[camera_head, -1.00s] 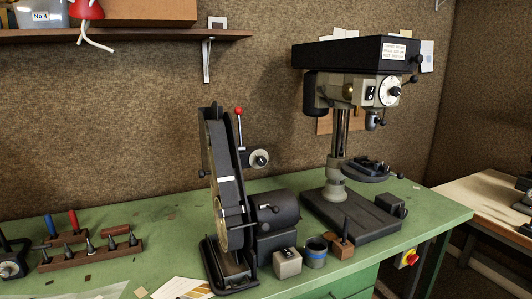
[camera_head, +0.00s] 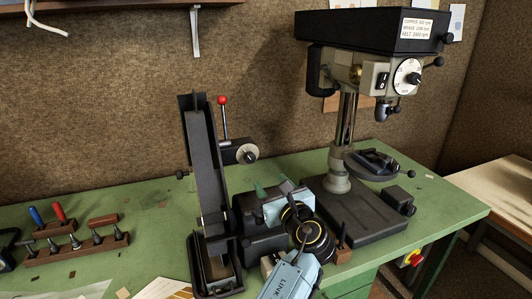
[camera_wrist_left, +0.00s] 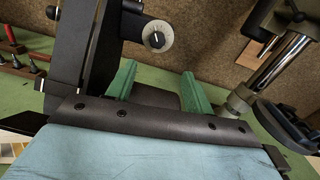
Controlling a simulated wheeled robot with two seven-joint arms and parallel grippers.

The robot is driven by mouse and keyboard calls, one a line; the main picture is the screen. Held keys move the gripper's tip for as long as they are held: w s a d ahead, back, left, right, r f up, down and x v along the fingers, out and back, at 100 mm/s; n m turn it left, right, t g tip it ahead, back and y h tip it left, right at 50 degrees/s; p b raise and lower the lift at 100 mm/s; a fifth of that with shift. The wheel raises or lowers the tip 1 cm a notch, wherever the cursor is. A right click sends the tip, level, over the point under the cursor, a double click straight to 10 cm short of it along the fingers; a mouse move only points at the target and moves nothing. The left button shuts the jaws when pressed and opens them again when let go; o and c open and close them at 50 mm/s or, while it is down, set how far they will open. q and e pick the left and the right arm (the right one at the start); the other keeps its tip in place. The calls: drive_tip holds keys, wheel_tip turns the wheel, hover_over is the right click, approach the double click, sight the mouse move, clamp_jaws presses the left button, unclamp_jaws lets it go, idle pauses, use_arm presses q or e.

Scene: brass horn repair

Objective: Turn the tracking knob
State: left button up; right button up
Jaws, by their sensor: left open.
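The tracking knob (camera_head: 246,153) is a round pale dial with a dark centre, on a bracket at the right side of the black belt grinder (camera_head: 207,165). In the left wrist view the knob (camera_wrist_left: 158,36) is at the upper middle, beyond my fingers. My left gripper (camera_head: 264,188) reaches up from the bottom over the bench, below and slightly right of the knob. Its two green fingers (camera_wrist_left: 158,88) are apart with nothing between them, and the knob is not touched. My right gripper is not in view.
A red-topped lever (camera_head: 223,112) stands just above the knob. A drill press (camera_head: 365,75) stands to the right. Racks of tools (camera_head: 75,245) lie at the left of the green bench (camera_head: 130,205). A shelf (camera_head: 120,4) hangs above, with open wall beneath.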

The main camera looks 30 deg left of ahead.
use_arm(q)
drive_tip(key=p, duration=0.1)
approach(251, 159)
drive_tip(key=a, duration=0.2)
drive_tip(key=x, duration=0.6)
drive_tip(key=shift+w+d+r, duration=0.1)
drive_tip(key=shift+w+d, duration=0.25)
drive_tip(key=shift+w+a, duration=0.3)
drive_tip(key=shift+a, duration=0.05)
drive_tip(key=shift+c, duration=0.9)
drive_tip(key=c, duration=0.8)
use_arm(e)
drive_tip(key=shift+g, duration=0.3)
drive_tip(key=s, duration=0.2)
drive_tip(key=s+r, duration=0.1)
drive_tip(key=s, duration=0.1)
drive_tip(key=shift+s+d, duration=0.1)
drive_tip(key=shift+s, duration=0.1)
